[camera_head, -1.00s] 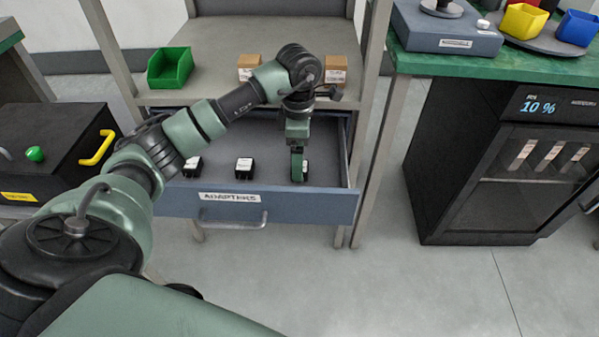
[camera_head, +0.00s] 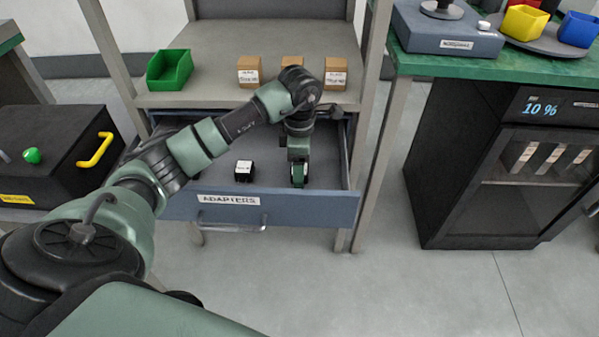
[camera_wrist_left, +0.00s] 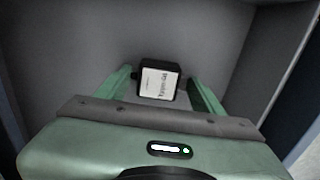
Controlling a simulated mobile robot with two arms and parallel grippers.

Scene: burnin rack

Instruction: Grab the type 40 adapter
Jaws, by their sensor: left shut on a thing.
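A black adapter with a white label (camera_wrist_left: 158,82) shows in the left wrist view between the two green fingers of my left gripper (camera_head: 299,181). The label looks like "Type" with a number, but is too blurred to read surely. My left gripper is shut on this adapter, low in the right part of the open drawer labelled ADAPTERS (camera_head: 282,208). In the head view the fingers mostly hide the held adapter. Another black adapter with a white label (camera_head: 243,171) stands in the drawer to the left of the gripper. My right gripper is not in view.
A shelf (camera_head: 215,98) above the drawer holds a green bin (camera_head: 170,70) and brown boxes (camera_head: 335,73). A black case with a yellow handle (camera_head: 60,150) is at left. A green-topped bench (camera_head: 480,66) with a dark cabinet below is at right. Rack posts flank the drawer.

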